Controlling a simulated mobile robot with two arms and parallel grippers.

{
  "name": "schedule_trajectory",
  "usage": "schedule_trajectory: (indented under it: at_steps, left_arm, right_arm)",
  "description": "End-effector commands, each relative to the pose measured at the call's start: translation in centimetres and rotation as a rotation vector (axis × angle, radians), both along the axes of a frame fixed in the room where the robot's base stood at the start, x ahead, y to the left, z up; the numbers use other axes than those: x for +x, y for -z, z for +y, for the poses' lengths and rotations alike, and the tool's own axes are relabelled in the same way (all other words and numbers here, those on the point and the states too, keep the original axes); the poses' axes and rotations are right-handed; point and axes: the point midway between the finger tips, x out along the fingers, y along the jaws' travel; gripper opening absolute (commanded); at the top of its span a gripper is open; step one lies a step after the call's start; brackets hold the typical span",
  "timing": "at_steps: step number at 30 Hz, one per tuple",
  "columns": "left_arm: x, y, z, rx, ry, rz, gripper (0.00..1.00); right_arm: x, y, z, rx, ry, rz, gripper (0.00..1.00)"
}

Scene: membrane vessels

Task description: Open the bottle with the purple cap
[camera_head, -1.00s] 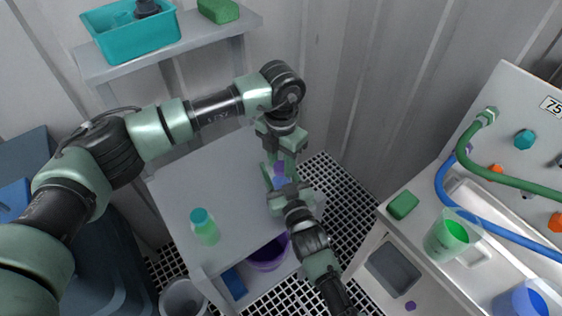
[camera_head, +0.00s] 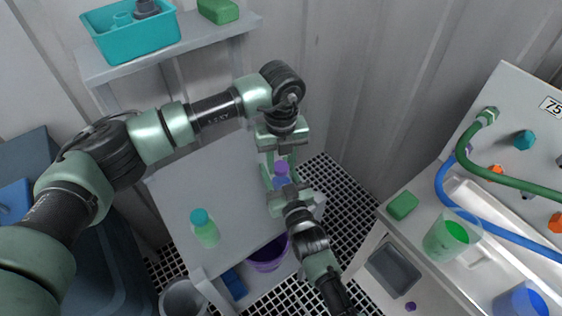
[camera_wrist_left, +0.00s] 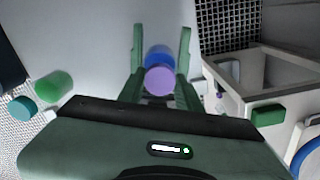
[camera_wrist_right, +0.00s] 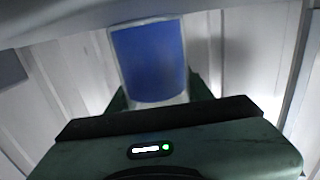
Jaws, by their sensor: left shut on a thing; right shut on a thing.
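The bottle is blue with a purple cap (camera_head: 281,167) and stands upright above the right part of the grey table. My left gripper (camera_head: 280,174) points down from above, shut on the cap. In the left wrist view the purple cap (camera_wrist_left: 160,80) sits between its two fingers, with the blue body behind it. My right gripper (camera_head: 281,196) comes from the front and is shut on the bottle's body. The blue body (camera_wrist_right: 148,62) fills the space between its fingers in the right wrist view. The bottle's lower part is hidden in the head view by the right gripper.
A green bottle with a teal cap (camera_head: 204,228) stands on the grey table (camera_head: 180,195) to the left. A purple bucket (camera_head: 268,256) is below the table's edge. A teal bin (camera_head: 135,38) sits on a shelf. A bench with a green cup (camera_head: 447,236) is at right.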

Motion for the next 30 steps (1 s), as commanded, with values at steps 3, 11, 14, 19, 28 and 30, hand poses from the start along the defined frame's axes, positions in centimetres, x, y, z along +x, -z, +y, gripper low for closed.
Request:
schedule_trajectory:
  at_steps: [3,11,14,19,28,30]
  left_arm:
    - [0.1,-0.1,0.0,-0.001,0.000,-0.001,0.00]
    - [0.1,-0.7,0.0,-0.002,0.001,-0.001,0.00]
    - [0.1,-1.1,0.0,-0.001,0.001,-0.001,0.00]
    - [0.0,-1.6,0.0,-0.001,0.001,-0.001,0.00]
    - [0.0,-2.3,0.0,0.000,0.001,-0.001,0.00]
    - [0.0,-2.2,0.0,0.000,0.001,0.000,0.00]
  right_arm:
    - [0.0,-0.1,0.0,0.000,0.000,-0.001,0.00]
    - [0.0,0.0,0.0,0.000,0.000,-0.001,0.00]
    - [0.0,0.0,0.0,0.000,0.000,-0.001,0.00]
    - [0.0,0.0,0.0,0.000,0.000,-0.001,0.00]
    - [0.0,0.0,0.0,0.000,0.000,-0.001,0.00]
    - [0.0,-0.1,0.0,0.000,0.000,-0.001,0.00]
